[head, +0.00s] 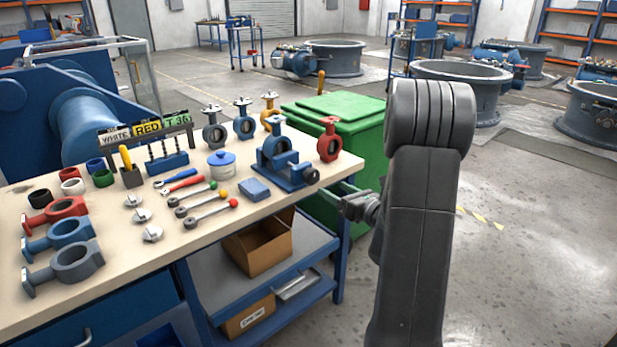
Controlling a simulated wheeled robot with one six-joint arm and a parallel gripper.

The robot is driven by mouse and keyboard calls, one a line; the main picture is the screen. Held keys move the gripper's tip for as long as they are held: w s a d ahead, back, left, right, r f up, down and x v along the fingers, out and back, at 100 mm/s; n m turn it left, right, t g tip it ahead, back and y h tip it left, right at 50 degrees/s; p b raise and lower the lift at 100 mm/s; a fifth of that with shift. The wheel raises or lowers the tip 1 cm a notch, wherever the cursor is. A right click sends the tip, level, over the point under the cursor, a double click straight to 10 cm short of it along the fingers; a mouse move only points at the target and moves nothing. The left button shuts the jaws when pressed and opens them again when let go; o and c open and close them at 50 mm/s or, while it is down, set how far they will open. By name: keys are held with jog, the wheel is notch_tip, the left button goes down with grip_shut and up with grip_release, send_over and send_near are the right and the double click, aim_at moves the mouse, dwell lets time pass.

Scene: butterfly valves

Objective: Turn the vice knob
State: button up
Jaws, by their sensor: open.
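The blue vice (282,163) stands near the right end of the workbench. Its dark round knob (312,176) is on the vice's front right side, near the bench edge. My gripper (346,202) is just beyond the bench's right edge, to the right of the knob and a little lower in the picture. It is open and apart from the knob. My arm hides part of the wrist, and the fingers are small in the view.
A red butterfly valve (329,141) stands just behind the vice. A blue block (254,189) and tools with coloured ends lie to its left. A green bin (335,107) stands behind the bench's right end. Open floor (530,240) lies to the right.

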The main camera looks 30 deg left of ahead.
aim_at(314, 178)
jog(key=x, duration=0.9)
jog(key=shift+w+a, duration=0.2)
jog(key=shift+a, duration=0.1)
jog(key=shift+c, duration=0.2)
jog(key=c, duration=0.9)
